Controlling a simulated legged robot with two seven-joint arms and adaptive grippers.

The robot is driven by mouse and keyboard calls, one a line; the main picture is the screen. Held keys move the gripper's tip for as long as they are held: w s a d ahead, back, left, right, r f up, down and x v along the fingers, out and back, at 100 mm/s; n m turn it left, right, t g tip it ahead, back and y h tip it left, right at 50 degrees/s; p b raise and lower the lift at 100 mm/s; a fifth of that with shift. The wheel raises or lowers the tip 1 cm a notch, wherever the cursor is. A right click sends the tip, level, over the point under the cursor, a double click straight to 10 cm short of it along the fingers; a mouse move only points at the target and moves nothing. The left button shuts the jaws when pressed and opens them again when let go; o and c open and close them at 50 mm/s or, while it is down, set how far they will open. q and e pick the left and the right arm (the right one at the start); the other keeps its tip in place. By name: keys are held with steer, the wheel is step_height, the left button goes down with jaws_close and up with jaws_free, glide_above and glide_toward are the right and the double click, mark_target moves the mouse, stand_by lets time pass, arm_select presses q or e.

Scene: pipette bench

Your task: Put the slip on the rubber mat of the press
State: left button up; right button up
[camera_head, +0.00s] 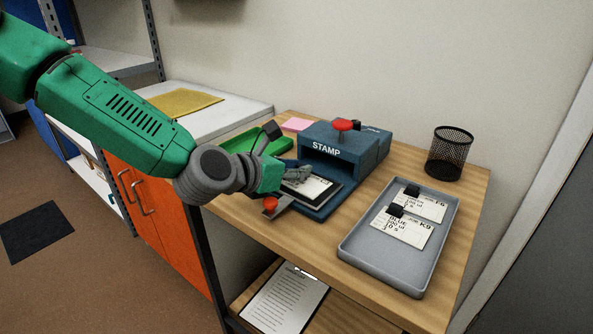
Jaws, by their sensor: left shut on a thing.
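The press (345,150) is a blue block marked STAMP, with a red knob on top. Its dark rubber mat (325,199) sticks out at the front. A white printed slip (314,187) is over the mat, partly covered by my gripper; I cannot tell whether it touches the mat. My left gripper (299,174) is shut on this slip at its left end, in front of the press opening. The fingertips are small and partly hidden. My right gripper is not in view.
A grey tray (358,255) with two more slips, each with a black block, stands at the right. A black mesh cup (449,154) is behind it. A green tray (240,142) and pink notes (297,124) lie at the back left. A red knob (270,204) sits by the front edge.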

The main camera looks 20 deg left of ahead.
arm_select(q)
steer(key=o, duration=0.9)
steer(key=shift+c, duration=0.2)
steer(key=p+v, duration=0.2)
steer(key=v, duration=1)
steer(key=shift+p, duration=0.4)
steer(key=shift+s, duration=0.1)
